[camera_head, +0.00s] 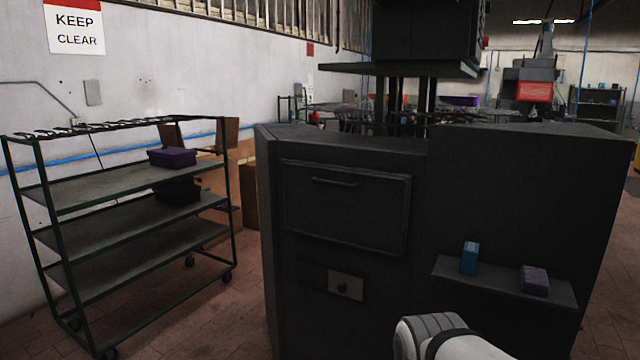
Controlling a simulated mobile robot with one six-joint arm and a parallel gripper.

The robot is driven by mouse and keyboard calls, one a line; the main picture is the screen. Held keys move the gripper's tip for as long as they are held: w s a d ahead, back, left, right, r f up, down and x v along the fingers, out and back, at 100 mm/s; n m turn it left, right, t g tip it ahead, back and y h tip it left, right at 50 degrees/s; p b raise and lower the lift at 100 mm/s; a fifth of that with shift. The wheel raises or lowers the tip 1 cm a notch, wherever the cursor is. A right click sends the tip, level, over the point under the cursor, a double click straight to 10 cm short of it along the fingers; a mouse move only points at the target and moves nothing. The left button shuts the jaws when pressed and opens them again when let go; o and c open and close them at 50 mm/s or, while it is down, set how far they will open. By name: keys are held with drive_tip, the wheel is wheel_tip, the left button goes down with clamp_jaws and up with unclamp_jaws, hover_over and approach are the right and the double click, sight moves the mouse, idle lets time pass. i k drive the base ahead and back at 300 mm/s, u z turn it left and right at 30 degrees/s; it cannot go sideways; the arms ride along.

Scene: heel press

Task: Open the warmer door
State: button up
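A dark rectangular door panel (346,214), which looks like the warmer door, sits in the upper front of a large dark cabinet (290,300). It looks shut against the cabinet front. A horizontal bar handle (335,182) runs near its top edge. Below it is a small grey plate with a dark knob (343,287). A white rounded part of my arm shows at the bottom edge, right of the door and lower than it. My gripper is not in view.
A small shelf (505,284) juts from the cabinet's right front, holding a blue box (469,258) and a purple block (534,280). A green-framed wheeled rack (120,215) with purple and black bins stands left. Brick floor lies open between rack and cabinet.

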sight(363, 209)
drive_tip(key=i, duration=0.95)
drive_tip(key=u, duration=0.05)
